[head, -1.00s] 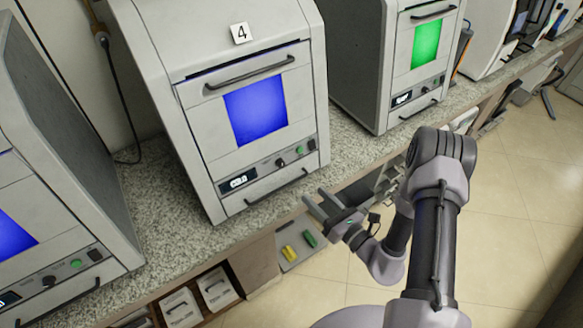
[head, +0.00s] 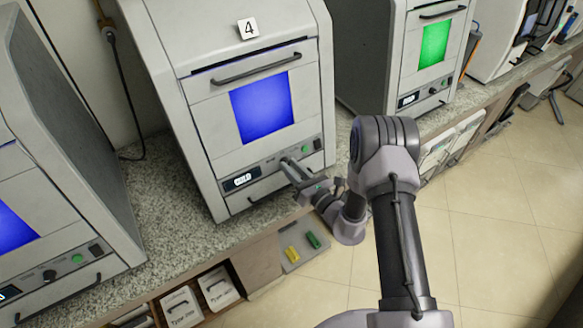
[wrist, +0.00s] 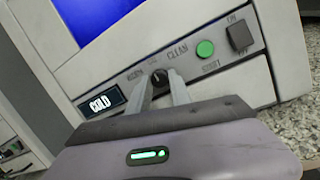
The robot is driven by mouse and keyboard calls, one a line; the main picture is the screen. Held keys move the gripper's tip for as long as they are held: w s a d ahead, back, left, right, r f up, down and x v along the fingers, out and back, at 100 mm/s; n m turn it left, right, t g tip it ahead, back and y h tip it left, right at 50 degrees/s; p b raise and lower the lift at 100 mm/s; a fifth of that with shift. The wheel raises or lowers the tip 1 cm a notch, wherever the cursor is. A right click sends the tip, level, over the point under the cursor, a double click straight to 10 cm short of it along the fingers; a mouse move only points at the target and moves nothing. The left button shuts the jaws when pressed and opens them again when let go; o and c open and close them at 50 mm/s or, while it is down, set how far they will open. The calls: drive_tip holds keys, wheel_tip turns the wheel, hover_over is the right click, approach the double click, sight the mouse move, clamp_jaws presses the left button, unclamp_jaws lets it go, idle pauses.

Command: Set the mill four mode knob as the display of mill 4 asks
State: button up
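Mill 4 (head: 205,100) is the grey machine with the number 4 plate and a lit blue window. Its small dark display (wrist: 101,104) reads COLD in the wrist view; it also shows in the head view (head: 241,181). The dark mode knob (wrist: 159,76) is on the panel right of the display. A label that looks like WARM is on its left, and CLEAN is at its upper right. My gripper (wrist: 161,82) is at the knob, with one finger on each side. Whether the fingers touch the knob is not clear. The gripper partly hides it in the head view.
Right of the knob are a green START button (wrist: 205,48) and a dark ON/OFF rocker switch (wrist: 240,36). A handle runs below the panel. Similar mills stand at left (head: 60,180) and right (head: 400,50). A tray (head: 294,262) with yellow and green items lies below the counter.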

clamp_jaws()
drive_tip(key=n+g+b, duration=0.1)
drive_tip(key=n, duration=0.2)
drive_tip(key=n+b, duration=0.1)
drive_tip(key=n, duration=0.2)
drive_tip(key=shift+d+g+y, duration=0.1)
drive_tip(key=shift+g+y, duration=0.3)
drive_tip(key=n+g+b, duration=0.1)
drive_tip(key=n+b, duration=0.1)
drive_tip(key=n, duration=0.5)
drive_tip(key=shift+r, duration=0.15)
drive_tip(key=shift+g+b, duration=0.3)
drive_tip(key=o, duration=0.7)
unclamp_jaws()
drive_tip(key=shift+r, duration=0.1)
